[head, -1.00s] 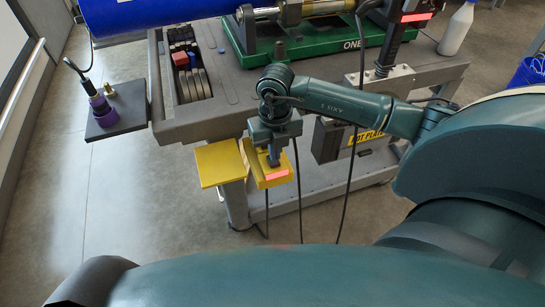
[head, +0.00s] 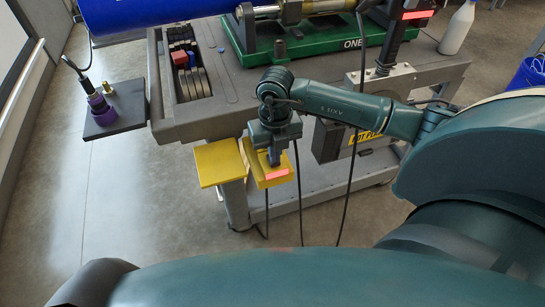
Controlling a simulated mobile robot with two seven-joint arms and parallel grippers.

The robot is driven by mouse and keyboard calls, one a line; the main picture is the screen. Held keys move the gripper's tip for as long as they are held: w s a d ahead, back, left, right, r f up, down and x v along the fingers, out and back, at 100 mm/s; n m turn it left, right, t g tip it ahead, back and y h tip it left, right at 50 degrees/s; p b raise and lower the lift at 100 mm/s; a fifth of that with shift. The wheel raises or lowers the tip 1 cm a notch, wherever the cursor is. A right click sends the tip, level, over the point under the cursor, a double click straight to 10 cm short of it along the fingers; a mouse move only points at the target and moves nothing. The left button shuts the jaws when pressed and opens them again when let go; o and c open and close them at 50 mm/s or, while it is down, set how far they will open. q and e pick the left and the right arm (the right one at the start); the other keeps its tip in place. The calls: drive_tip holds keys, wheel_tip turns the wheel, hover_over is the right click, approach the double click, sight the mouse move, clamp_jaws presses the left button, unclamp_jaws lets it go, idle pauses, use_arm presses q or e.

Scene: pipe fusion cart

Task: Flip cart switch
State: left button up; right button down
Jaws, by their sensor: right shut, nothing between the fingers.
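The grey cart (head: 215,118) stands in front of me. A yellow box (head: 262,176) with an open yellow lid (head: 219,163) to its left sits at the cart's front corner. A red lit strip (head: 275,173) shows on the box. My right gripper (head: 274,160) is shut and empty, pointing down at the box's inner face, just above the red strip. The fingertips overlap the box in the picture, and I cannot tell whether they touch it. The switch itself is hidden behind the gripper. My left gripper is not in view.
A blue pipe (head: 150,14) and a green machine base (head: 330,45) lie on the cart. A small dark side shelf (head: 122,118) juts out at left. Black cables (head: 350,185) hang beside my right forearm. A white bottle (head: 457,28) stands at the right.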

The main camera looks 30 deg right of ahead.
drive_tip(key=shift+f+b, duration=0.3)
drive_tip(key=shift+f, duration=0.15)
drive_tip(key=shift+r, duration=0.15)
drive_tip(key=shift+r+p, duration=2.65)
drive_tip(key=shift+r, duration=0.8)
